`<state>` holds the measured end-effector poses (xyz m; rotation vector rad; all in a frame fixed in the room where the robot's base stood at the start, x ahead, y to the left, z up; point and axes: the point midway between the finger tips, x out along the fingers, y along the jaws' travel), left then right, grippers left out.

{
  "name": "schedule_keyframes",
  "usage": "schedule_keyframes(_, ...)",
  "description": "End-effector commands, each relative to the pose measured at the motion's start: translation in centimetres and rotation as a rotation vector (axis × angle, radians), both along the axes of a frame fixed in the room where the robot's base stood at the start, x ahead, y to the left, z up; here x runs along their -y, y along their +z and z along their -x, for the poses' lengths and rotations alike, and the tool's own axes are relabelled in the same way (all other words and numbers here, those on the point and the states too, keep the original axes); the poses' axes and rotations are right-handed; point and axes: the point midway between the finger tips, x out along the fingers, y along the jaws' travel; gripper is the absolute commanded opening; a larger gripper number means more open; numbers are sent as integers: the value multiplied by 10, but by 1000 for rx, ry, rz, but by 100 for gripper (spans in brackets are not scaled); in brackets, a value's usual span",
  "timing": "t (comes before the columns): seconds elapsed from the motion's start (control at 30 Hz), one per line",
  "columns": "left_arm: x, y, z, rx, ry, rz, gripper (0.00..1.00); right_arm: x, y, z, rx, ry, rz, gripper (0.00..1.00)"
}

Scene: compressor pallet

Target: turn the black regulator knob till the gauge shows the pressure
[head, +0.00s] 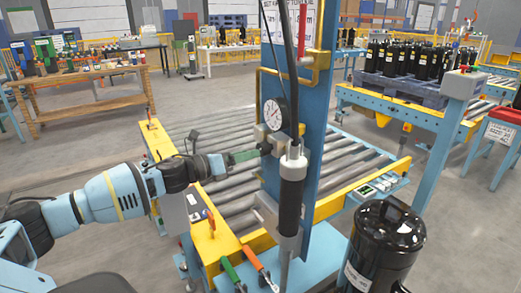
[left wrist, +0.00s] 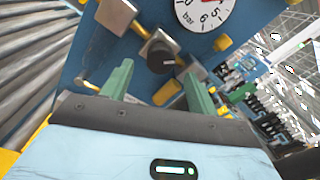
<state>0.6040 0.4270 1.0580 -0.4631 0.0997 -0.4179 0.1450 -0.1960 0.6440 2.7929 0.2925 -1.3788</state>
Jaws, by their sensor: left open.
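The black regulator knob (left wrist: 161,58) sits on a metal block on the blue panel (left wrist: 105,55). It appears just beyond my left gripper, between its two green fingertips; I cannot tell whether they touch it. The white pressure gauge (head: 276,113) is above the knob. Its lower part shows in the left wrist view (left wrist: 206,12), with "bar" and numbers around 5 to 8; part of a red mark shows, but the reading is unclear. My left gripper (head: 258,151) is open, reaching from the left towards the knob. My right gripper is out of view.
A black and grey cylinder (head: 290,205) stands in front of the post, right of the gripper. A roller conveyor (head: 225,200) with yellow rails lies behind and below. Green and orange handles (head: 262,272) are at lower front. A black compressor (head: 385,240) stands at lower right.

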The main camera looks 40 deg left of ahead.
Motion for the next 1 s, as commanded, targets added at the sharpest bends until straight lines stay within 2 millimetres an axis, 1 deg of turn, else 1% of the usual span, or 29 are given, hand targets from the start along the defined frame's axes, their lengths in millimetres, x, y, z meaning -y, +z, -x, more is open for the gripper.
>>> schedule_keyframes(0.03, 2, 4, -4, 5, -1, 0, 59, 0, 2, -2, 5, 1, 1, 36)
schedule_keyframes(0.4, 17, 3, -39, 4, 1, 1, 59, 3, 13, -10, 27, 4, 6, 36)
schedule_keyframes(0.5, 20, 2, -45, 3, 0, 0, 59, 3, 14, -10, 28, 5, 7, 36)
schedule_keyframes(0.67, 23, 1, -50, 1, -1, -1, 59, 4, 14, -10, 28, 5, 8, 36)
schedule_keyframes(0.9, 23, 0, -50, 0, 0, -1, 59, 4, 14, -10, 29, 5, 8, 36)
schedule_keyframes(0.93, 23, 0, -50, 0, 0, -1, 58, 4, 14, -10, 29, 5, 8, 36)
schedule_keyframes(1.0, 23, 0, -50, 0, 0, -1, 49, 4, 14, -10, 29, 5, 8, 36)
